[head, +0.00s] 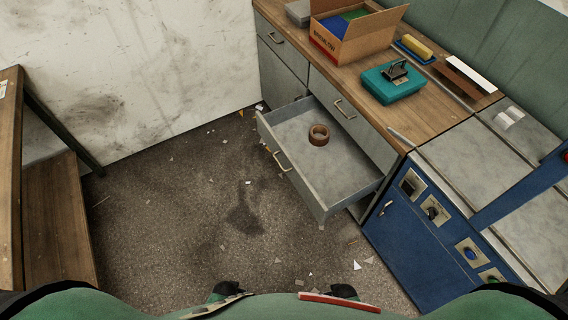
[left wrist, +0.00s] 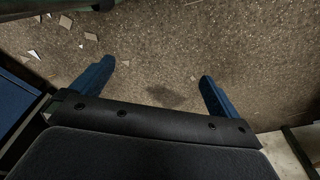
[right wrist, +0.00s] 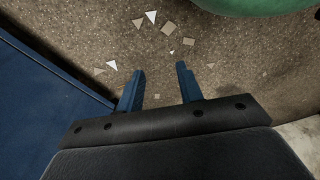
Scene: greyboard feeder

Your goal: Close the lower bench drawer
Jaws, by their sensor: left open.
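The lower bench drawer (head: 335,176) is grey and stands pulled well out from the wooden-topped bench in the head view. Its front panel with a pale handle (head: 282,161) faces the floor on the left. A brown tape roll (head: 319,135) lies inside it. A closed upper drawer front with a handle (head: 345,109) is behind it. My left gripper (left wrist: 157,70) is open and empty above the floor in the left wrist view. My right gripper (right wrist: 160,68) has its fingers apart with nothing between them, beside a blue surface. Neither gripper shows clearly in the head view.
A blue machine (head: 412,240) with switches stands right of the drawer. A wooden table (head: 10,180) stands left. The floor between has paper scraps.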

